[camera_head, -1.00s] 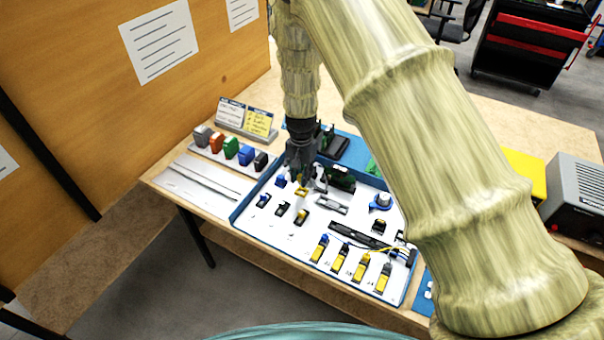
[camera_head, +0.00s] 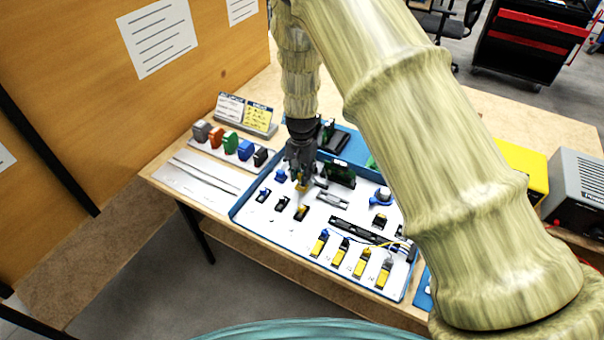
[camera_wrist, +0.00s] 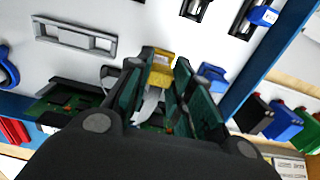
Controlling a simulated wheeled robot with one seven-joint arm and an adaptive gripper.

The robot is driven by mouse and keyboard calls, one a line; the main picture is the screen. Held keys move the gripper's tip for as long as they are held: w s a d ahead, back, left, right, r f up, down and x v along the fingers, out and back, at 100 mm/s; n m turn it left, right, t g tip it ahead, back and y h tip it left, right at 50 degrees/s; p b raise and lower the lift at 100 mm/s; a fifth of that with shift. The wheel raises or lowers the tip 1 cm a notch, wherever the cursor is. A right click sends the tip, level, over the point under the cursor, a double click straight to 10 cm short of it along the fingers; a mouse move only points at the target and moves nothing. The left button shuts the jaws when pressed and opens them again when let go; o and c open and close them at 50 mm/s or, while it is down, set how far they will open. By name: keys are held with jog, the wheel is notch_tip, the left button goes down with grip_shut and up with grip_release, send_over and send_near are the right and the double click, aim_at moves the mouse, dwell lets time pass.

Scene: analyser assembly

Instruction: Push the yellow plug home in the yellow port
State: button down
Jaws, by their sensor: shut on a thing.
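My gripper (camera_head: 300,174) is over the left part of the white-floored tray and is shut on the yellow plug (camera_head: 301,187). In the wrist view the plug (camera_wrist: 160,68) sits between the green-faced fingers (camera_wrist: 153,92), with a pale strip running back from it. The plug is near the tray floor; I cannot tell whether it touches it. A black port with a yellow part (camera_head: 303,209), seemingly the yellow port, lies just in front of the gripper, apart from the plug. I cannot make out this port in the wrist view.
Two other black ports (camera_head: 282,203) stand to its left, one with a blue piece (camera_head: 264,194). A blue block (camera_head: 281,175) is close beside the gripper, and a green board (camera_head: 340,173) stands to the right. The blue tray wall (camera_head: 243,205) is at the left.

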jog(key=shift+f+b, duration=0.45)
jog(key=shift+f, duration=0.75)
dwell(0.8)
jog(key=c, duration=0.9)
grip_release()
jog(key=shift+o, duration=0.2)
jog(key=shift+r, duration=0.15)
jog(key=shift+r+p, duration=2.2)
jog(key=shift+r, duration=1.2)
